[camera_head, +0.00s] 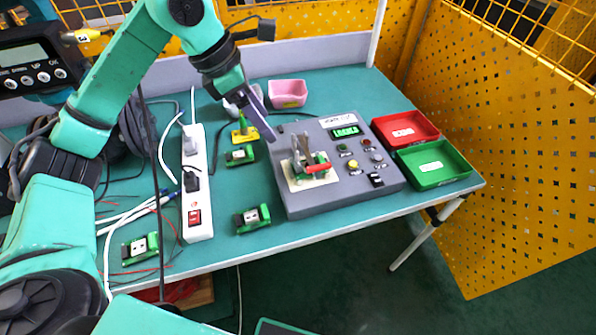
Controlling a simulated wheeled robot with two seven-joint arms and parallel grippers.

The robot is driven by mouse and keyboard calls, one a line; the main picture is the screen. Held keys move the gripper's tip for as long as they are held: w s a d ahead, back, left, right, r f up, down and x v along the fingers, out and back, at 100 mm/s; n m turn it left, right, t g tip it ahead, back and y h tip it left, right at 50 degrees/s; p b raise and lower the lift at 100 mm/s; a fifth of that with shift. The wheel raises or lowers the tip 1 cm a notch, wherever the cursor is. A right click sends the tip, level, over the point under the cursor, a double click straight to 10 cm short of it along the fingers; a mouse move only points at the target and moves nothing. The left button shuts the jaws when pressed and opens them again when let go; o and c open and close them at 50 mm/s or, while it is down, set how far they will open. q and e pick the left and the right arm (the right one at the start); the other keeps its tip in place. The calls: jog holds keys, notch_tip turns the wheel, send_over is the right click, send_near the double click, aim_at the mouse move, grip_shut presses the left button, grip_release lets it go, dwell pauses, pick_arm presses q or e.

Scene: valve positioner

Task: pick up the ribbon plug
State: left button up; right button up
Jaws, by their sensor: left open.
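I cannot pick out the ribbon plug for certain at this size. A small yellow and green part (244,133) with a dark cable stands on the table near my left gripper. My left gripper (256,121) is open, above the table beside the left back corner of the grey test box, and holds nothing that I can see. Its long grey finger hides some of the table behind it. Small green boards lie nearby: one (240,155) just below the yellow part, one (252,218) by the box's left front, one (140,248) at front left. My right gripper is not in view.
The grey test box (345,195) carries a fixture with a red handle (318,168) and several buttons. A white power strip (197,185) stands left of it among loose cables. A pink bin (287,94) is behind; red (407,118) and green (462,172) trays are at right.

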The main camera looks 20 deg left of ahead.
pick_arm(q)
jog(key=p, duration=0.1)
send_near(297, 161)
jog(key=p+x, duration=0.2)
jog(key=x, duration=0.6)
jog(key=shift+f+p, duration=0.1)
jog(key=shift+p, duration=0.2)
jog(key=shift+d+f, duration=0.1)
jog(key=shift+f, duration=0.2)
grip_shut()
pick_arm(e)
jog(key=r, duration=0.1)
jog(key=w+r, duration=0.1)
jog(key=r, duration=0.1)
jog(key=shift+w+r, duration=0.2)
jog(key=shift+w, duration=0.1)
pick_arm(q)
jog(key=shift+r, duration=0.15)
